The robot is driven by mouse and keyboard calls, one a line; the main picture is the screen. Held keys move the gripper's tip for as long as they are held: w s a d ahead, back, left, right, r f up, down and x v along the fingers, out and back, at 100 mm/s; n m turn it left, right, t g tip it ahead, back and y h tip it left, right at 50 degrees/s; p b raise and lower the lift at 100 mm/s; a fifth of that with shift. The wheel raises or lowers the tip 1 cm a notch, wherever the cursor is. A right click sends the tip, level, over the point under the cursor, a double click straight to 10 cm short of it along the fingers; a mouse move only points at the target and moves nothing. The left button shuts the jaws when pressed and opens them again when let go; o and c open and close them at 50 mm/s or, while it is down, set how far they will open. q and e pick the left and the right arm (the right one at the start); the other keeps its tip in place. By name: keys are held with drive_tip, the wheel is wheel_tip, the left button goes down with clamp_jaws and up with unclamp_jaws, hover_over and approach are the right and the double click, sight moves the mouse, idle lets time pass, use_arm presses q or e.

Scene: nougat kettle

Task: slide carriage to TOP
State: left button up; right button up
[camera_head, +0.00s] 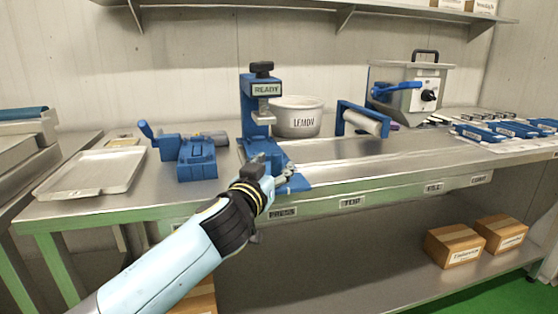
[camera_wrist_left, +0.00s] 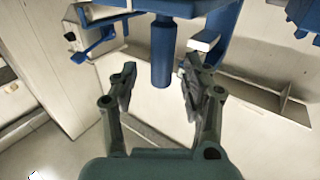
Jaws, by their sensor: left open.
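A blue press stand (camera_head: 250,110) with a "READY" sign stands at the left end of a metal track on the bench. A low blue plate (camera_head: 298,184), which looks like part of the carriage, shows at its foot, partly hidden by my gripper. My left gripper (camera_head: 274,172) is at the front of the stand. In the left wrist view my gripper (camera_wrist_left: 158,78) is open, with a blue cylindrical handle (camera_wrist_left: 162,50) between its fingers, no clear grip on it. The "TOP" label (camera_head: 352,202) is on the bench's front edge, right of the gripper. My right gripper is not in view.
A LEMON pot (camera_head: 297,118) stands behind the track. A blue-framed roller (camera_head: 362,121) and a grey kettle unit (camera_head: 412,90) stand farther right. A blue cranked device (camera_head: 190,152) and a metal tray (camera_head: 92,173) lie left. The track (camera_head: 370,160) toward the right looks clear.

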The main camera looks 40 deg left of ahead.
sight(275, 167)
use_arm(q)
drive_tip(key=shift+x, duration=1.5)
drive_tip(key=shift+a, duration=0.1)
clamp_jaws()
drive_tip(key=shift+w+f, duration=0.1)
drive_tip(key=shift+f, duration=0.1)
